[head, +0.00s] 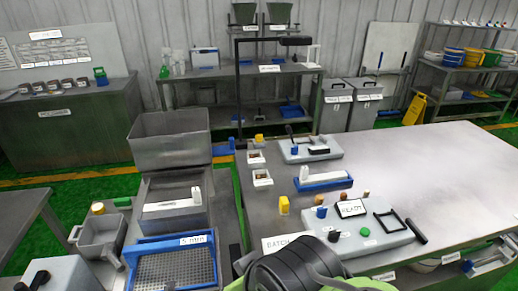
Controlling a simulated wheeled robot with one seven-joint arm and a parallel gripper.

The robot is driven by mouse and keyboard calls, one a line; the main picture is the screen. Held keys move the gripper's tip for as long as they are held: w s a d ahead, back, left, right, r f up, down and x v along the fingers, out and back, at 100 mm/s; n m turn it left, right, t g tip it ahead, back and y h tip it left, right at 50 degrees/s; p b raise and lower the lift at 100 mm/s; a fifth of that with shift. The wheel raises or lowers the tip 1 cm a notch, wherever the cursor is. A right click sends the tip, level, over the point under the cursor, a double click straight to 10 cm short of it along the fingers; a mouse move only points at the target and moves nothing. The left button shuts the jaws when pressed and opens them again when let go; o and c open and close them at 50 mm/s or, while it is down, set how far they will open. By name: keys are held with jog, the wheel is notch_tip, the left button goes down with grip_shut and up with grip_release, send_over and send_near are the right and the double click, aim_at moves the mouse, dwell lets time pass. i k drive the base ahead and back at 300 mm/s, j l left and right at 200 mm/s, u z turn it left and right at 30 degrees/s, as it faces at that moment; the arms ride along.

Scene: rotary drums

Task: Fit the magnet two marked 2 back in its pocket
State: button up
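I cannot pick out the magnet marked 2 for sure; no number 2 is legible. A small yellow block (283,205) stands upright on the steel table (440,190), and another yellow piece (259,139) stands near its back left edge. Two small white trays (262,179) with dark contents sit along the left edge. A grey device with a blue base (323,181) and a grey plate with a black handle (311,150) stand nearby; I cannot tell which holds the pocket. My gripper is not in view.
A blue-framed sieve (175,268) and a grey bin (169,140) stand left. A rounded black part, likely mine, covers the bottom middle. The table's right side is clear.

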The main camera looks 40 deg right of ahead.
aim_at(163, 189)
jog(key=z, duration=1.65)
jog(key=i+l+u, duration=0.1)
jog(key=l+u, duration=0.95)
jog(key=u, duration=0.15)
